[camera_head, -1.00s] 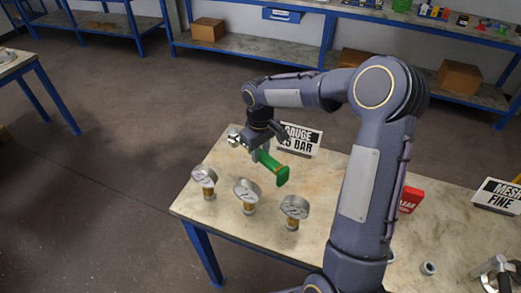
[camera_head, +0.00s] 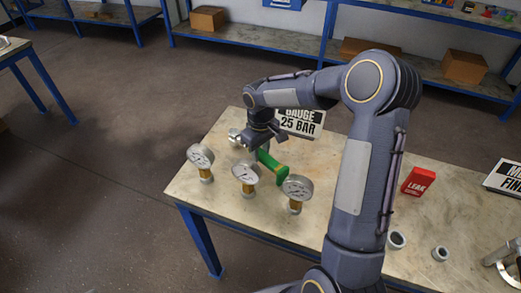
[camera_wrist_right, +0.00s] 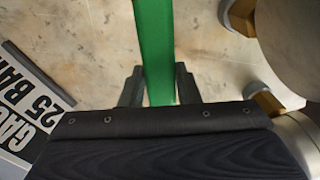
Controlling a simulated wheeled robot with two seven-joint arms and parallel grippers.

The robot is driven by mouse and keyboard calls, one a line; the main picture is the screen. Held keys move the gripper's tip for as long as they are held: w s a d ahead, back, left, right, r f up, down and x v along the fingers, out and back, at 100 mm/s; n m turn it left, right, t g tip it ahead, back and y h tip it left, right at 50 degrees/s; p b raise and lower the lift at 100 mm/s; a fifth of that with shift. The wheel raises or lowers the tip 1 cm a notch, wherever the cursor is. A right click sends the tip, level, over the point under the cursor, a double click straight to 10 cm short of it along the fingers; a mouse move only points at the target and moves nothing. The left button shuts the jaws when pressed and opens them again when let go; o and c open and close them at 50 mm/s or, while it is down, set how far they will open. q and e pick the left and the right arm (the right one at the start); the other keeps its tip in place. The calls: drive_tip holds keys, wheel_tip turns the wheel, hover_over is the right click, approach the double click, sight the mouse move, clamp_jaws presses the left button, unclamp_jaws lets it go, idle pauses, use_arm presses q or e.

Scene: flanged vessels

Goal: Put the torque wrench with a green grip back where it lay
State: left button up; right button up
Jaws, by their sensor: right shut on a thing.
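The grip's flared end points to the right and towards the front in the head view. The wrench's far part is mostly hidden by the gripper. I cannot tell whether the wrench touches the table. My left gripper is not in view.
A "GAUGE 25 BAR" sign (camera_head: 301,122) stands behind. A red "LEAK" box (camera_head: 419,181) and rings (camera_head: 397,240) are to the right.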

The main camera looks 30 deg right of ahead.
drive_tip(key=shift+f+b, duration=0.35)
drive_tip(key=shift+f, duration=0.1)
idle(0.5)
drive_tip(key=o, duration=1.1)
drive_tip(key=shift+o, duration=0.2)
drive_tip(key=shift+f, duration=0.1)
wheel_tip(320, 180, up, 8)
drive_tip(key=shift+f, duration=0.25)
drive_tip(key=shift+s+r, duration=0.15)
drive_tip(key=shift+r, duration=0.25)
drive_tip(key=s+a+r+m+t+y, duration=0.1)
drive_tip(key=s+r, duration=0.2)
drive_tip(key=s, duration=0.4)
drive_tip(key=s+a+r+m+t+y, duration=0.1)
drive_tip(key=s+r+t, duration=0.15)
drive_tip(key=s, duration=0.45)
drive_tip(key=s+a+f+m+t+y, duration=0.1)
drive_tip(key=s+a, duration=0.1)
drive_tip(key=s, duration=0.4)
drive_tip(key=s+a+f+m+t, duration=0.1)
drive_tip(key=s+a, duration=0.2)
drive_tip(key=s, duration=0.2)
drive_tip(key=shift+s+m+y, duration=0.4)
